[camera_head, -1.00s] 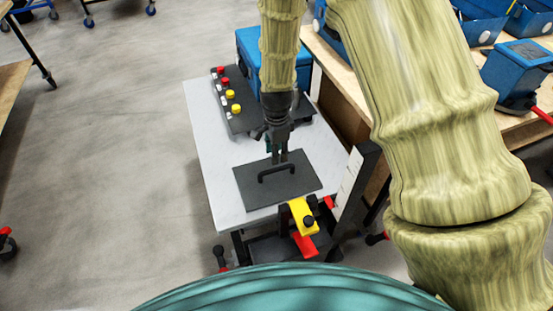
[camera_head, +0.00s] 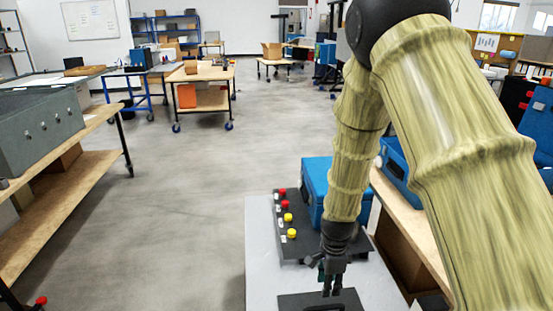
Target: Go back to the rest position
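My gripper (camera_head: 331,291) points down at the lower edge of the view, over the near part of the light grey table (camera_head: 259,272). Its two dark fingers show with a narrow gap between them, and nothing is seen held in it. Below the fingers lies a dark flat plate (camera_head: 290,302) with a black handle (camera_head: 322,307). The plate and handle are cut off by the frame's bottom edge. The exact clearance between the fingertips and the handle cannot be told. My arm comes down from the upper right.
Behind my gripper, a dark panel (camera_head: 291,250) carries red and yellow buttons, beside a blue box (camera_head: 314,184). A wooden bench (camera_head: 410,232) stands close on the right. Another bench (camera_head: 75,190) stands at left. Open floor (camera_head: 200,200) lies between.

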